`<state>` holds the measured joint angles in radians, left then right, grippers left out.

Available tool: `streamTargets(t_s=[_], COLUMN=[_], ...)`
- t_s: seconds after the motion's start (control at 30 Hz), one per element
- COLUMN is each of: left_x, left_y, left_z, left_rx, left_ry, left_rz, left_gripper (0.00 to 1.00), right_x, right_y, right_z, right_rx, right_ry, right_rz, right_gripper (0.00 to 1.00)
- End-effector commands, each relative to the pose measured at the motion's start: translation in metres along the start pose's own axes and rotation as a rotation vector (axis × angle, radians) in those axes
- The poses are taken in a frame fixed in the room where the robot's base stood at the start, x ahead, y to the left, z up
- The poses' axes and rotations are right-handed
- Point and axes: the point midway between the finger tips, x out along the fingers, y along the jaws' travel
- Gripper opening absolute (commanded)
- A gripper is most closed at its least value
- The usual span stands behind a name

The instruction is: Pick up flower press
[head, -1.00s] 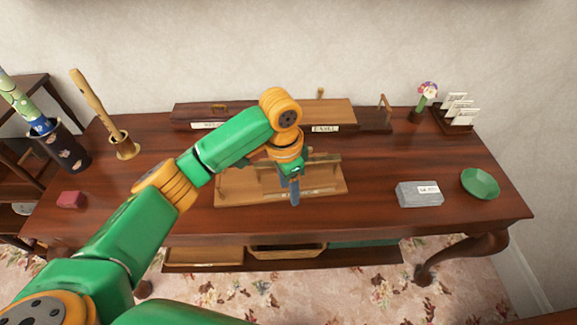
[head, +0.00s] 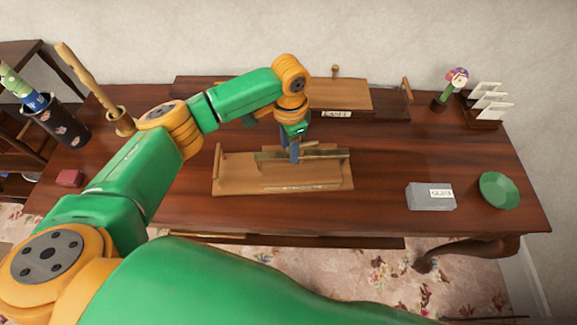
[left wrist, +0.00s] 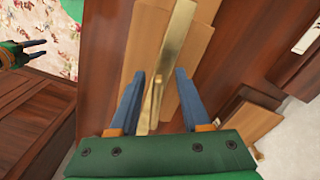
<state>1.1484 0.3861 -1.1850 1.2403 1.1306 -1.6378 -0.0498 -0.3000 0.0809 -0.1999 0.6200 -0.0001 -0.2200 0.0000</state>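A light wooden board with a small upright post and a long brass bar, which I take to be the flower press (head: 240,177), lies near the middle of the table; its label is unreadable. It also shows in the left wrist view (left wrist: 195,60). My left gripper (head: 295,158) points down over the brass bar. In the left wrist view my left gripper (left wrist: 160,72) is open, its blue fingers on either side of the bar, with gaps. My right gripper (left wrist: 40,48) shows open and empty at the far left of that view, away from the press.
Behind stand a long wooden box with a labelled lid (head: 340,95). A grey labelled block (head: 428,197) and green dish (head: 498,190) are at right, a red block (head: 69,178) at left. The table (head: 380,190) is clear between press and grey block.

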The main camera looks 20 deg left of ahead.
Motion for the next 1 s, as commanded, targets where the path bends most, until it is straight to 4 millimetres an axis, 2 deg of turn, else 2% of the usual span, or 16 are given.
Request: streamTargets(t_s=[0.03,0.13,0.17,1.0], left_x=[-0.0002,-0.0003,-0.0004,-0.0009], left_y=[0.0001,0.0002,0.0002,0.0], left_z=[-0.0002,-0.0002,-0.0003,-0.0005], left_rx=[0.0,0.0,0.001,0.0], left_ry=[0.0,0.001,0.001,0.002], left_rz=[0.0,0.0,0.0,0.0], left_gripper=[0.3,0.03,0.0,0.0], right_x=[0.0001,0.0,0.0,-0.0001], right_y=[0.0001,0.0,0.0,-0.0004], right_z=[-0.0002,-0.0003,-0.0003,-0.0001], right_rx=[0.0,0.0,0.0,0.0], right_ry=[0.001,0.001,0.001,0.0], right_rz=[0.0,0.0,0.0,-0.001], right_gripper=[0.45,0.45,0.45,0.45])
